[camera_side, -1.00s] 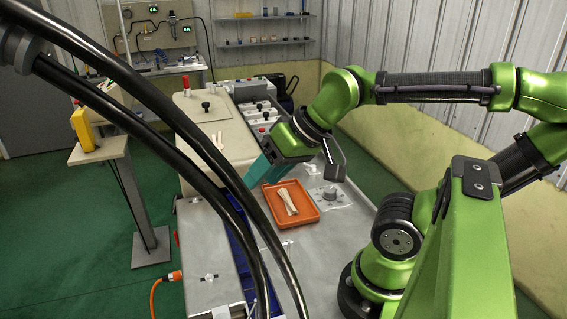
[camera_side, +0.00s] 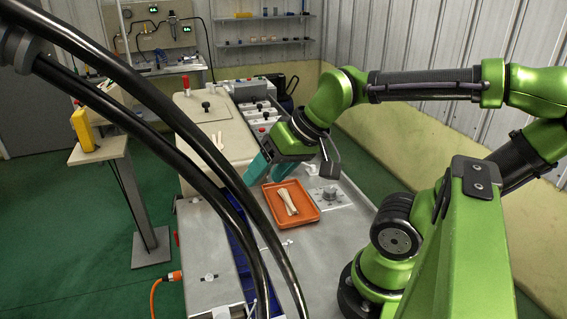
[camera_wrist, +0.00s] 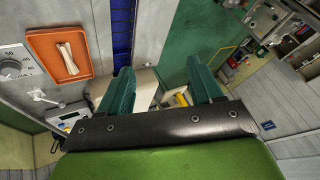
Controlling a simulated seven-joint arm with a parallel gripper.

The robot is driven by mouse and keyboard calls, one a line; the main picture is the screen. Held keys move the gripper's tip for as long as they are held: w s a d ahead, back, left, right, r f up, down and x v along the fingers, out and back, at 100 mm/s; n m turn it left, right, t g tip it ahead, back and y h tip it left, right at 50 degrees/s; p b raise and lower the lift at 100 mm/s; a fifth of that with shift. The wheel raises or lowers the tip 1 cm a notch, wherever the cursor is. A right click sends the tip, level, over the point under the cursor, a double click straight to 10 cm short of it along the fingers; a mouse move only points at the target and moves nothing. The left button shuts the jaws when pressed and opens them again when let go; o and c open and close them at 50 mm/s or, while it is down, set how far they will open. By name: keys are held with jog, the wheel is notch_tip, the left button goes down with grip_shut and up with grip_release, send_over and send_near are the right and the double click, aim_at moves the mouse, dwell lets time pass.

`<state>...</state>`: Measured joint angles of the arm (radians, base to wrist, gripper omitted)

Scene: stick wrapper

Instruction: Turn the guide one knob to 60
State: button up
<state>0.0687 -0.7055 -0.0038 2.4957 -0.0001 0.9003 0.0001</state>
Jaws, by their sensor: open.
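A grey dial knob (camera_side: 330,193) sits on a pale scale plate to the right of the orange tray. In the wrist view the knob (camera_wrist: 10,69) is at the left edge, partly cut off, with scale marks and a 50 visible around it. I cannot read its pointer setting or a guide label. My gripper (camera_side: 267,170) is open and empty, above the bench behind the tray and apart from the knob. In the wrist view its teal fingers (camera_wrist: 161,84) are spread, with the knob well to their left.
The orange tray (camera_side: 268,216) holds pale sticks (camera_side: 288,203) beside the knob plate. A small lever (camera_wrist: 40,97) stands near the knob. Black hoses (camera_side: 190,135) cross the side view. A blue strip (camera_wrist: 122,30) runs along the bench edge.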

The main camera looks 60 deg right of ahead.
jog(key=w+d+f+m+g+h, duration=0.2)
jog(key=d+f+m+g, duration=0.1)
jog(key=d, duration=1.1)
jog(key=n+g, duration=0.4)
send_over(330, 189)
jog(key=shift+f, duration=1.55)
jog(key=shift+m, duration=0.3)
notch_tip(330, 189, down, 16)
jog(key=shift+f, duration=0.1)
jog(key=c, duration=1.1)
jog(key=shift+o, duration=0.2)
